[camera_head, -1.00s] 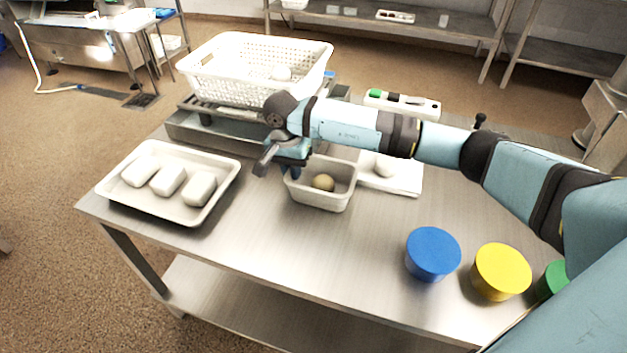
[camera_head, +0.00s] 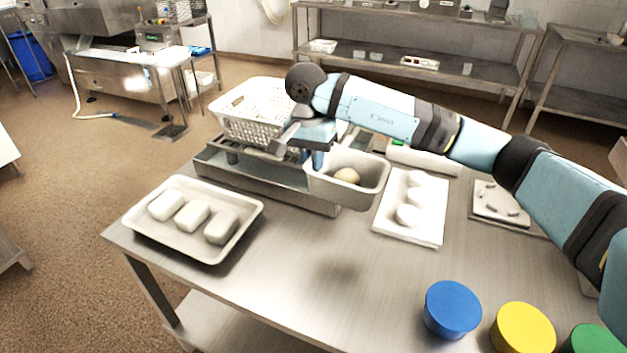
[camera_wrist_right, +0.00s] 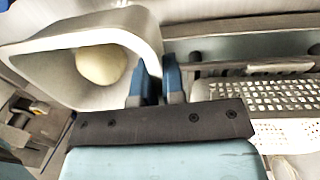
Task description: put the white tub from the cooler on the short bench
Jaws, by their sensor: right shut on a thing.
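A white tub (camera_head: 345,193) with a round yellowish thing (camera_head: 347,175) inside hangs above the steel table, a dark shadow on the tabletop below it. My right gripper (camera_head: 317,160) is shut on the tub's left wall. In the right wrist view the blue fingers (camera_wrist_right: 160,85) pinch the rim of the tub (camera_wrist_right: 50,68), which looks tilted there, and the round thing (camera_wrist_right: 101,65) lies inside. My left gripper is not in view. I cannot tell which surface is the short bench.
A white perforated basket (camera_head: 250,118) stands behind my gripper on a metal stand. A tray (camera_head: 160,232) with white blocks is at the left; a white board (camera_head: 430,228) with round pieces lies right of the tub. Blue (camera_head: 452,308) and yellow (camera_head: 523,328) lids are in front. Shelves (camera_head: 480,85) stand behind.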

